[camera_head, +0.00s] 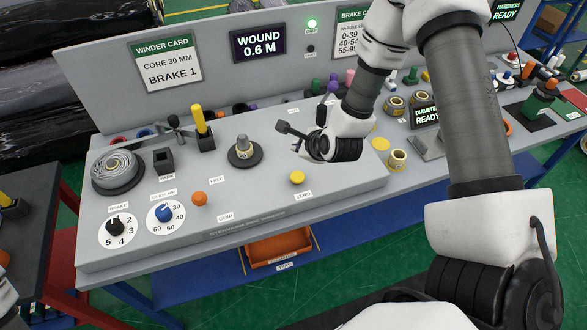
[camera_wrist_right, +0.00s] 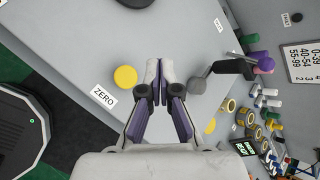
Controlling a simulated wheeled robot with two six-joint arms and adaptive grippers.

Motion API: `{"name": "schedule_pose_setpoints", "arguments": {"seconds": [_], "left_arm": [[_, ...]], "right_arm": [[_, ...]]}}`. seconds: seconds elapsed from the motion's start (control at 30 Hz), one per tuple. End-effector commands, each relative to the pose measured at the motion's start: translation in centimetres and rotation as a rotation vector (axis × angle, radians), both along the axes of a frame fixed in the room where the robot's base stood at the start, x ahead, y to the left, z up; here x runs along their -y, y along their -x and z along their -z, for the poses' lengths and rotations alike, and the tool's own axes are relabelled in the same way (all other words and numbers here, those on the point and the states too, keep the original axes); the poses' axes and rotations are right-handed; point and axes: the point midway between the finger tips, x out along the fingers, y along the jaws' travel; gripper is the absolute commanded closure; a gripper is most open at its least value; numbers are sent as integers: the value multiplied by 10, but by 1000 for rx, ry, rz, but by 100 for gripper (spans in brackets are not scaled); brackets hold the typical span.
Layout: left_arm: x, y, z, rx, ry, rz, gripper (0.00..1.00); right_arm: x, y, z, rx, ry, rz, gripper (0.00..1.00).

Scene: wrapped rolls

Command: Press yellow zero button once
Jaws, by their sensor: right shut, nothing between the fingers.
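The yellow zero button (camera_head: 297,178) is a small round cap on the grey bench panel, behind its ZERO label (camera_head: 303,195). In the right wrist view the button (camera_wrist_right: 125,77) is fully visible, just left of the fingertips. My right gripper (camera_wrist_right: 159,80) is shut and empty, its fingertips together over the panel. It appears apart from the button; its height above the panel is unclear. In the head view my right gripper (camera_head: 318,145) is behind and right of the button, its fingers partly hidden. My left gripper is not in view.
The display (camera_head: 259,43) reads WOUND 0.6 M, and a green lamp (camera_head: 312,23) is lit. A purple-knobbed part (camera_head: 333,87) and yellow rolls (camera_head: 397,159) are near my right arm.

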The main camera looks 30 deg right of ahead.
Motion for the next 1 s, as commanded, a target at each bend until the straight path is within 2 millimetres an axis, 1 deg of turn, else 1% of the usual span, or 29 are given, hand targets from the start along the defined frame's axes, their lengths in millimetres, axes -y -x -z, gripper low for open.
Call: {"name": "schedule_pose_setpoints", "arguments": {"seconds": [0.3, 0.47, 0.57, 0.87, 0.9, 1.0], "left_arm": [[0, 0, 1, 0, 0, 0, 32], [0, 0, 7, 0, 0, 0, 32], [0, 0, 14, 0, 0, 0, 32], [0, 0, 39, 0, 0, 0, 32], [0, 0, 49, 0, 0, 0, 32], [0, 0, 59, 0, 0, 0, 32]], "right_arm": [[0, 0, 2, -1, 1, -2, 100], [0, 0, 12, -1, 1, -1, 100], [0, 0, 23, -1, 1, -1, 100], [0, 0, 68, -2, 2, -3, 100], [0, 0, 77, -1, 1, -2, 100], [0, 0, 87, -1, 1, -2, 100]]}}
